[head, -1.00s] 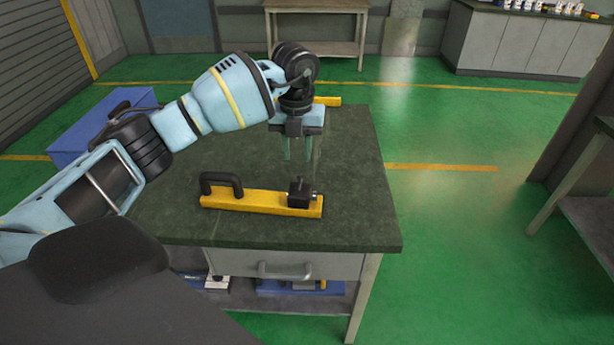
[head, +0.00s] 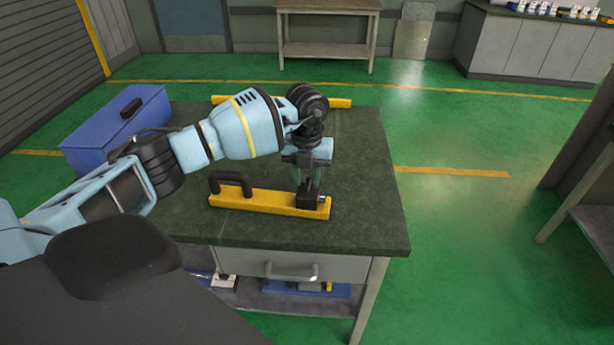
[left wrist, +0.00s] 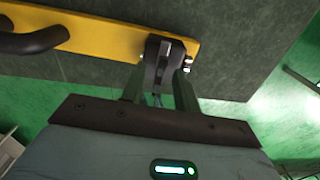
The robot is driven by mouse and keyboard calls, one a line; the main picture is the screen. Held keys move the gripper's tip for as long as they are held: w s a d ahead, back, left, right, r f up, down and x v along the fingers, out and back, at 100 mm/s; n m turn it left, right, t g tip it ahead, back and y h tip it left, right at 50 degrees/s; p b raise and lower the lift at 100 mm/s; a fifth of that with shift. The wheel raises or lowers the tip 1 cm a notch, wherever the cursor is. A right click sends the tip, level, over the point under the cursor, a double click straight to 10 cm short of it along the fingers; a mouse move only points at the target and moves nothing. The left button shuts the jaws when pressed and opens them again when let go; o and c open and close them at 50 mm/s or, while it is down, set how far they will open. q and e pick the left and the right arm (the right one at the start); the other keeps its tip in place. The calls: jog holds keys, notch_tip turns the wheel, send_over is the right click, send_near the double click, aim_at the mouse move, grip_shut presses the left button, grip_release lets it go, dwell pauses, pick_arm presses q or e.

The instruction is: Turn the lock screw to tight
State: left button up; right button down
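A yellow bar (head: 272,202) with a black handle (head: 232,179) lies on the dark table top. At its right end sits a black block (head: 309,201). In the left wrist view a small shiny screw (left wrist: 188,63) shows at the right side of this block. My left gripper (head: 308,184) points down over the block from above. In the left wrist view its two fingers (left wrist: 160,80) stand apart, one toward each side of the block. I cannot tell whether either finger touches the block or screw. My right gripper is not in view.
A blue box (head: 112,132) stands at the table's left. Another yellow bar (head: 340,103) lies at the table's back edge, partly hidden by my arm. The table's right side (head: 370,170) is clear.

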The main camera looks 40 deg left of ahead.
pick_arm(q)
grip_shut()
jog(key=m, duration=0.3)
jog(key=shift+m, duration=0.3)
jog(key=m, duration=0.2)
jog(key=shift+m+p, duration=0.35)
jog(key=shift+m, duration=0.05)
jog(key=m, duration=1.1)
jog(key=shift+b, duration=0.35)
jog(key=shift+m, duration=0.3)
